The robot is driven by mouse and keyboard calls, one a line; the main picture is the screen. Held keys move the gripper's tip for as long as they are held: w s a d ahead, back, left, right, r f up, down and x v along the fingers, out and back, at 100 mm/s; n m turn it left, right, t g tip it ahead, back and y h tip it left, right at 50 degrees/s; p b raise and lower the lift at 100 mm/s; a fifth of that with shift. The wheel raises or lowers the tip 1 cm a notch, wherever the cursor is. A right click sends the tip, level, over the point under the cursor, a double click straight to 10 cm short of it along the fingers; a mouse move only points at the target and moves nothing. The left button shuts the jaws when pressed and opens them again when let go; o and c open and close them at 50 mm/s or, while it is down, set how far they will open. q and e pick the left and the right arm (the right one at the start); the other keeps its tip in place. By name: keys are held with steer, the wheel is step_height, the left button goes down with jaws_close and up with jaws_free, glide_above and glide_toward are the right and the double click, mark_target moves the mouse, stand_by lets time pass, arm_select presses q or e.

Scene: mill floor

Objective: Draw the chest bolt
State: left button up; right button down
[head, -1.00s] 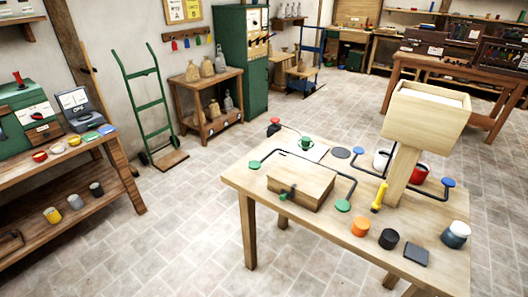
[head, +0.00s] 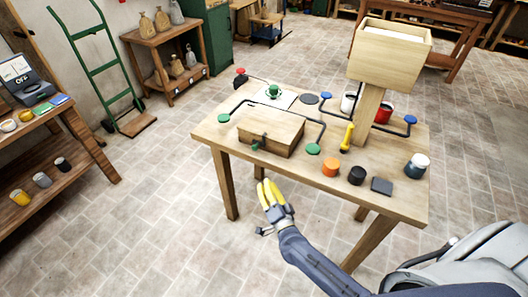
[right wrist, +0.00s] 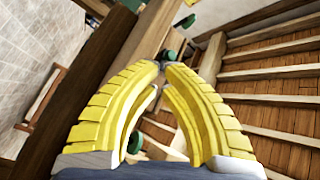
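The chest is a lidded wooden box (head: 271,133) at the front left of the wooden table in the head view. A dark bolt with a green knob (head: 257,144) sits on its front face. My right gripper (head: 264,183) is in front of the table and below the chest, apart from both. Its yellow fingers also show in the right wrist view (right wrist: 162,66). Their tips come together there, with nothing seen held between them. Green knobs lie beyond the fingertips in that view; which one is the bolt's I cannot tell. My left gripper is not in view.
The table (head: 222,129) also bears bent dark rods with coloured knobs, a yellow handle (head: 347,137), an orange jar (head: 330,167), a black jar (head: 356,175) and a wooden hopper (head: 391,56) on a post. Clear floor lies left of the table.

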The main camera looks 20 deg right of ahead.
mark_target(256, 146)
step_height(256, 146, up, 9)
steer(key=s+d+m+h, duration=0.1)
steer(key=d+m+h, duration=0.15)
steer(key=m, duration=0.45)
steer(key=w+f, duration=0.1)
steer(key=w, duration=0.2)
steer(key=w+d+f+m+g+h, duration=0.1)
steer(key=w, duration=0.3)
steer(key=w+f+g, duration=0.1)
steer(key=w, duration=0.2)
steer(key=shift+w+d+f+m+h, duration=0.1)
steer(key=shift+w+d+m+h, duration=0.1)
steer(key=shift+w+m+h, duration=0.15)
steer(key=shift+w+a+f, duration=0.15)
steer(key=shift+w+a, duration=0.25)
steer(key=shift+w, duration=0.25)
